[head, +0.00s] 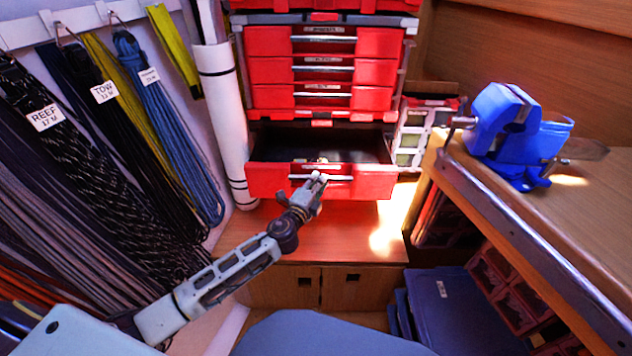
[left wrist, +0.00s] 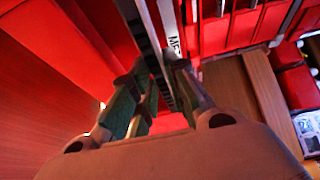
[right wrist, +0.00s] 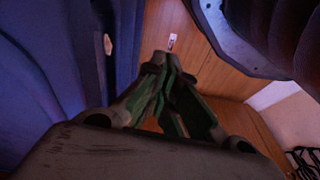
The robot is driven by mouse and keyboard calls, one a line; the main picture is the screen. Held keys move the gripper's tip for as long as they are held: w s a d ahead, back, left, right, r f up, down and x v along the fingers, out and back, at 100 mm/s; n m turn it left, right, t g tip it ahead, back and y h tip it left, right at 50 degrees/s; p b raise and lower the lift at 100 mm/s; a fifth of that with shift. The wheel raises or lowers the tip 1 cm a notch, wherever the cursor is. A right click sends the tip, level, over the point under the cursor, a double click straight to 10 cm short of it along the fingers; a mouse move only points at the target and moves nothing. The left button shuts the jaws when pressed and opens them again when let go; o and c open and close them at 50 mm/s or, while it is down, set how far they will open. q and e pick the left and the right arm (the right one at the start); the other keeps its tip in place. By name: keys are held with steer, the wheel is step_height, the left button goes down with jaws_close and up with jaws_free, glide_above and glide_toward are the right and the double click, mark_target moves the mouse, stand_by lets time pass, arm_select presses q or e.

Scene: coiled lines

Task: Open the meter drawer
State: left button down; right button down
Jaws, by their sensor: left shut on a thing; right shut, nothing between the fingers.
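The meter drawer (head: 372,184) is the lowest red drawer of the red chest, and it stands pulled out with its dark inside showing. Its front has a pale bar handle (head: 338,178). My left gripper (head: 318,179) is at the handle, left of its middle. In the left wrist view the fingers (left wrist: 160,72) are shut on the handle bar, next to a white label starting "ME" (left wrist: 174,46). My right gripper (right wrist: 166,62) is shut and empty in the right wrist view, low down near wooden cabinet fronts. It does not show in the head view.
Several shut red drawers (head: 270,72) are above the open one. A white roll (head: 222,120) stands to its left, by hanging coiled lines (head: 100,130). A workbench (head: 560,215) with a blue vise (head: 512,125) is at right. The wooden ledge (head: 300,235) below the drawer is clear.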

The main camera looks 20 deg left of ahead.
arm_select(q)
steer(key=shift+r, duration=0.15)
steer(key=c, duration=1.4)
jaws_free()
arm_select(e)
steer(key=shift+s+f, duration=0.1)
steer(key=shift+s, duration=0.2)
arm_select(q)
steer(key=shift+s+a, duration=0.25)
steer(key=shift+s, duration=1.75)
steer(key=shift+s+a, duration=0.25)
steer(key=shift+s, duration=1.7)
steer(key=shift+s+a, duration=0.25)
steer(key=shift+s, duration=1.75)
arm_select(e)
steer(key=shift+w+d, duration=0.15)
arm_select(q)
steer(key=shift+a, duration=0.15)
